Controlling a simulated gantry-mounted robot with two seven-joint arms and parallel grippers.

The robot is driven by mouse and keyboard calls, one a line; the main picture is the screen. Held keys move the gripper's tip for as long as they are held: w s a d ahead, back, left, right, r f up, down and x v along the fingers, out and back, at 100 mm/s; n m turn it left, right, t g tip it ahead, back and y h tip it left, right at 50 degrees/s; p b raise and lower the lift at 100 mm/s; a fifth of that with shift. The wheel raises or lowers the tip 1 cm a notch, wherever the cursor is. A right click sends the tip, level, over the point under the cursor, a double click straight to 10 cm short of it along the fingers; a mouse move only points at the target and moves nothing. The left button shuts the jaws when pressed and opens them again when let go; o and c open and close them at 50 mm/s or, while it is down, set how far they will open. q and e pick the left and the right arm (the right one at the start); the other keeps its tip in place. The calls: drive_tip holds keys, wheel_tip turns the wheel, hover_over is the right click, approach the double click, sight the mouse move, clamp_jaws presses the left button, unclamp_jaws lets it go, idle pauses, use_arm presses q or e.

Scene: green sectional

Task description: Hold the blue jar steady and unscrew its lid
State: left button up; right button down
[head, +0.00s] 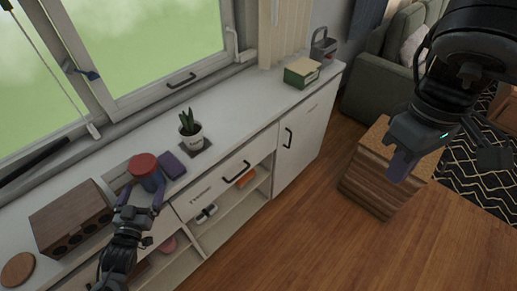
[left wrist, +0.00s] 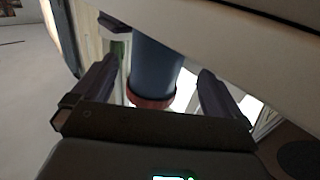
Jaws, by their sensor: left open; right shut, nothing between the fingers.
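The blue jar (head: 151,181) stands on the white cabinet top near the front edge, with its red lid (head: 143,164) on it. My left gripper (head: 140,202) is open just in front of the jar. In the left wrist view, the jar's blue body (left wrist: 155,65) and red lid (left wrist: 150,99) show between the two spread fingers (left wrist: 153,82), with gaps on both sides. Part of the jar is out of that view. My right gripper (head: 400,166) is shut and empty, far to the right, in front of a wooden block-like stand.
A brown wooden box with round holes (head: 72,218) is left of the jar. A green box (head: 302,72) sits at the far end. The wooden stand (head: 375,190) is below my right arm.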

sight(150, 175)
use_arm(q)
drive_tip(key=shift+w+r, duration=0.2)
drive_tip(key=shift+w, duration=2.9)
drive_tip(key=c, duration=1.6)
clamp_jaws()
drive_tip(key=shift+r, duration=0.1)
